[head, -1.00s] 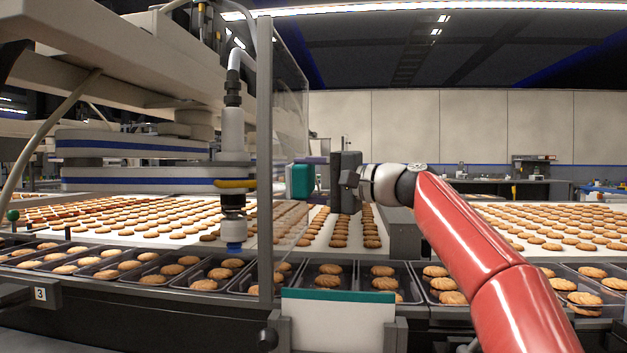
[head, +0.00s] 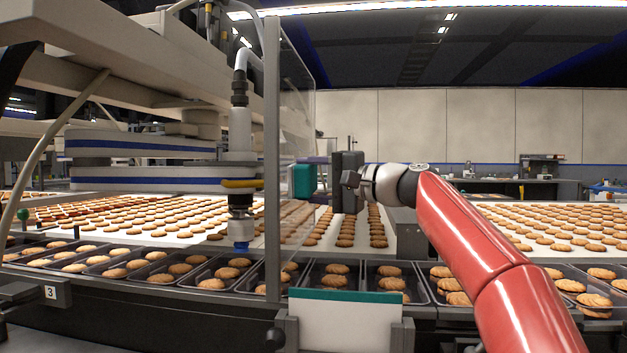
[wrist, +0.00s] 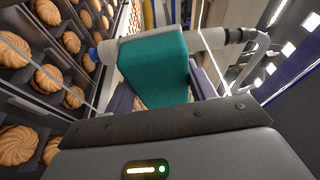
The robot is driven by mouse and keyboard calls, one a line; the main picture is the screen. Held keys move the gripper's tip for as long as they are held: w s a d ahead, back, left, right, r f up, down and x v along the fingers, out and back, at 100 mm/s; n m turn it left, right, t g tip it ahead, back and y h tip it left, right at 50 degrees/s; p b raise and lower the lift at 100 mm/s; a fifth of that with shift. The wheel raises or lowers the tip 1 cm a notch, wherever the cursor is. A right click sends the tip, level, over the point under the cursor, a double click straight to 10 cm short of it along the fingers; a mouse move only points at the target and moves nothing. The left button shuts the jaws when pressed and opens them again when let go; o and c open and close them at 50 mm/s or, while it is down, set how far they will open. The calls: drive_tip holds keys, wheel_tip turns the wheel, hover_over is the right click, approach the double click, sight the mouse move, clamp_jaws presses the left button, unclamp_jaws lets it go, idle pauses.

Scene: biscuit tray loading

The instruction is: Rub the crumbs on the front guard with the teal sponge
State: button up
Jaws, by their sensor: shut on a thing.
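The teal sponge (head: 304,181) is held upright at the left end of my gripper (head: 318,180) in the head view. In the wrist view the sponge (wrist: 155,68) sits between the purple fingers of my gripper (wrist: 160,92), which are shut on it. The front guard (head: 297,120) is a clear upright panel on a grey post, left of my gripper. The sponge overlaps the panel's right part in the head view; I cannot tell whether they touch. I cannot make out crumbs on the guard.
A white-and-blue picker arm (head: 150,178) with a suction tool stands left of the guard post. Black trays (head: 345,265) of biscuits line the front, with biscuit belts (head: 405,210) behind. A white panel with a teal top edge (head: 345,296) stands low in front.

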sight(316, 179)
drive_tip(key=shift+w+a, duration=0.1)
drive_tip(key=shift+a, duration=0.4)
drive_tip(key=shift+w, duration=0.1)
drive_tip(key=shift+w+d+r+p, duration=0.15)
drive_tip(key=shift+w+p, duration=0.55)
drive_tip(key=shift+p, duration=0.05)
drive_tip(key=shift+w+d, duration=0.2)
drive_tip(key=shift+w, duration=0.95)
drive_tip(key=shift+f, duration=0.2)
